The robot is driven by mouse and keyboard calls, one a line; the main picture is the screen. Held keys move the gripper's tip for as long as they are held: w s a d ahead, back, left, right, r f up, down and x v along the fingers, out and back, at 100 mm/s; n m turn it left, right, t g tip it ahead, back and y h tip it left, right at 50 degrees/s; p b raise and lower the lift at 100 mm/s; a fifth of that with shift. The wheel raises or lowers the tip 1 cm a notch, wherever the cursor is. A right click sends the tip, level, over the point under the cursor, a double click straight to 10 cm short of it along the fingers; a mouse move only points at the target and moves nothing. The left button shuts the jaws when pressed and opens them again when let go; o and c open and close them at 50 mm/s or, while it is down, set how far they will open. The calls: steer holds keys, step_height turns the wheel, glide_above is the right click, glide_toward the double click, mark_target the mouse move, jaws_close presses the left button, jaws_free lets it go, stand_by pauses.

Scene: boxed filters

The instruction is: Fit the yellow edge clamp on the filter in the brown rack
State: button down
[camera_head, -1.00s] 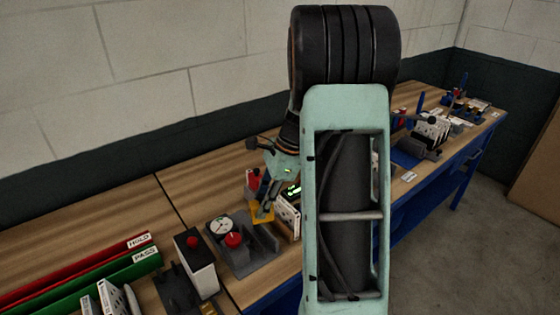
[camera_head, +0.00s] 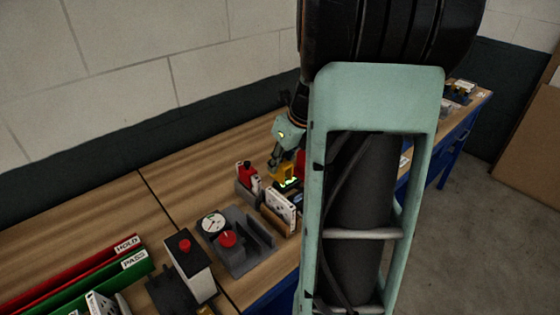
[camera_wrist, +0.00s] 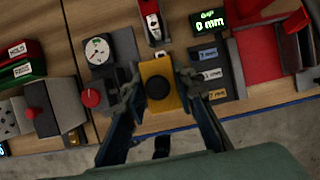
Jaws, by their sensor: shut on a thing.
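My gripper (camera_wrist: 160,88) is shut on the yellow edge clamp (camera_wrist: 158,72), which has a round black knob on top. In the head view, the clamp (camera_head: 285,172) hangs from my gripper (camera_head: 286,162), above the bench and beyond the filter in the picture. The white filter (camera_head: 279,205) stands upright in the brown rack (camera_head: 278,221), to the right of the gauge block. My arm covers part of the area right of the rack. The wrist view does not clearly show the filter beneath the clamp.
A grey block with a dial gauge (camera_head: 212,224) and red knob stands left of the rack. A red tool (camera_head: 247,174) sits in a grey holder behind. A gap display (camera_wrist: 210,22) reads 0 mm, near labelled slots (camera_wrist: 212,76) and a red surface (camera_wrist: 256,52).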

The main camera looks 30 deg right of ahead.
steer(key=shift+f, duration=0.1)
steer(key=b, duration=0.5)
glide_above(280, 197)
steer(key=shift+s+f, duration=0.1)
steer(key=shift+f, duration=3.45)
steer(key=shift+f+b, duration=1.25)
steer(key=shift+f, duration=1.7)
steer(key=c, duration=1.5)
jaws_free()
steer(key=v, duration=1.2)
